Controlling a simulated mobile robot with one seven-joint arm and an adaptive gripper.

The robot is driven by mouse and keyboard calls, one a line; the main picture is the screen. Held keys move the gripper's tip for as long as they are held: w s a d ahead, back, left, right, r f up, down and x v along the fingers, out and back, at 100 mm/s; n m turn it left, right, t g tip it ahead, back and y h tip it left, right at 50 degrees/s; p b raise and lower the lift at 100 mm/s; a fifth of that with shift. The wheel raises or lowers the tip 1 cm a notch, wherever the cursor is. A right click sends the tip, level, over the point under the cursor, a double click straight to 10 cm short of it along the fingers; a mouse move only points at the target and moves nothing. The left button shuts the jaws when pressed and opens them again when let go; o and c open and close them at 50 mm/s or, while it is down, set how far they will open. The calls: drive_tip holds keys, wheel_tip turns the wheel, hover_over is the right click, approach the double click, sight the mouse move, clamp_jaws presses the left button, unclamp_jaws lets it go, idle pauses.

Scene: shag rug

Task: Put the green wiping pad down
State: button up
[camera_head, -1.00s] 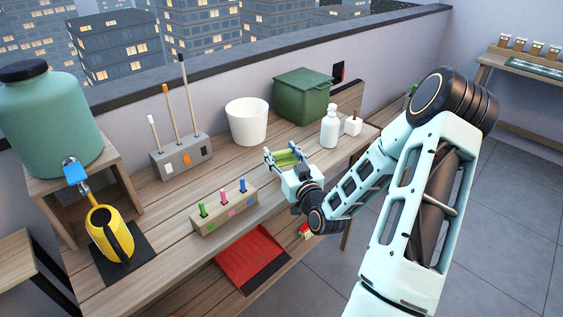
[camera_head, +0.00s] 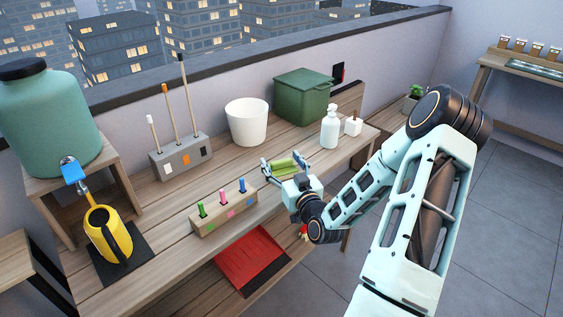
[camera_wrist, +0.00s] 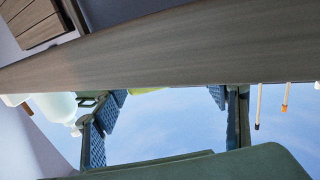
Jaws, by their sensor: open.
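The green wiping pad (camera_head: 284,167) is at the front part of the wooden workbench (camera_head: 180,203), in front of the white bucket. In the head view it lies between the two fingers of my gripper (camera_head: 286,161). The fingers are spread apart. Whether the pad rests fully on the bench top or touches a finger is hard to tell. In the wrist view, only a thin green sliver of the pad (camera_wrist: 148,91) shows between the open fingers (camera_wrist: 165,100), below a wooden band.
The marker block (camera_head: 224,213) is at left, near the front edge. A red dustpan (camera_head: 248,262) lies below. Bare bench shows between the block and the bucket.

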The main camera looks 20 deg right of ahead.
drive_tip(key=shift+r, duration=0.1)
drive_tip(key=shift+r+p, duration=0.15)
drive_tip(key=shift+p, duration=0.15)
drive_tip(key=s, duration=1.2)
drive_tip(key=shift+a, duration=0.3)
